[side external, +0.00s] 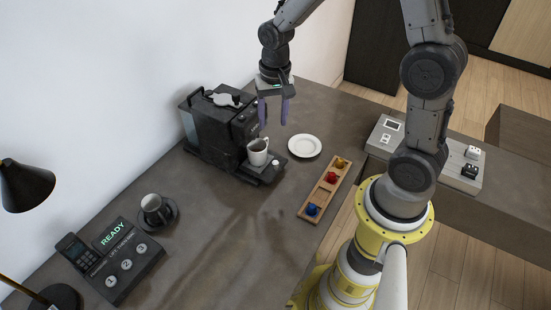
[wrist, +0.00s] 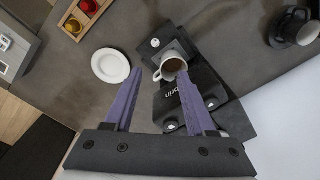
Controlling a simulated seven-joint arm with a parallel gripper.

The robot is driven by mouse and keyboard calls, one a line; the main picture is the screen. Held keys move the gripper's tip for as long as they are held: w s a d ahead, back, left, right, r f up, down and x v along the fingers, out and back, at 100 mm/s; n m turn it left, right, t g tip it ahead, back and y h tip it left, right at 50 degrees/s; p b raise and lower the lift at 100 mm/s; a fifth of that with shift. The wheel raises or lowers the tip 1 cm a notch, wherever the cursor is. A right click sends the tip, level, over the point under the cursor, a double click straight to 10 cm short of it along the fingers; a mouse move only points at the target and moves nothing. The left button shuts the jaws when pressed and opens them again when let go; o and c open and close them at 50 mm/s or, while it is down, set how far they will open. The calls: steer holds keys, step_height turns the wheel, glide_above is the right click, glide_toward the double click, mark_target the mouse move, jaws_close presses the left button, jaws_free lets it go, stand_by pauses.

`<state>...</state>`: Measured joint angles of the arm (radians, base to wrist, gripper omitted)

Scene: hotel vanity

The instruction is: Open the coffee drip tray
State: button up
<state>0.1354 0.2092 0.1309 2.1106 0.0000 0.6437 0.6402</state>
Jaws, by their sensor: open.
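The black coffee machine (side external: 215,125) stands at the back of the vanity near the wall. Its drip tray (side external: 262,172) is the low black part at the machine's front. A white cup (side external: 258,152) with brown liquid stands on the tray; it also shows in the wrist view (wrist: 172,66). The tray also shows in the wrist view (wrist: 150,48), partly hidden by the cup. My gripper (side external: 273,122) points down above and beside the machine's front, apart from it. In the wrist view my gripper (wrist: 160,78) is open, with nothing between its purple fingers.
A white saucer (side external: 304,146) lies right of the machine. A wooden holder (side external: 322,200) with coloured capsules lies further right. A dark cup (side external: 153,205) on a saucer, a black panel (side external: 120,262) reading READY and a lamp (side external: 25,185) are at the left. The front middle is clear.

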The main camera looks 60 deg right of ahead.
mark_target(276, 162)
steer(key=shift+g, duration=0.3)
steer(key=f, duration=1.5)
steer(key=shift+s+d+f, duration=0.15)
steer(key=shift+s+f, duration=0.05)
steer(key=shift+s, duration=0.1)
jaws_close()
stand_by(0.6)
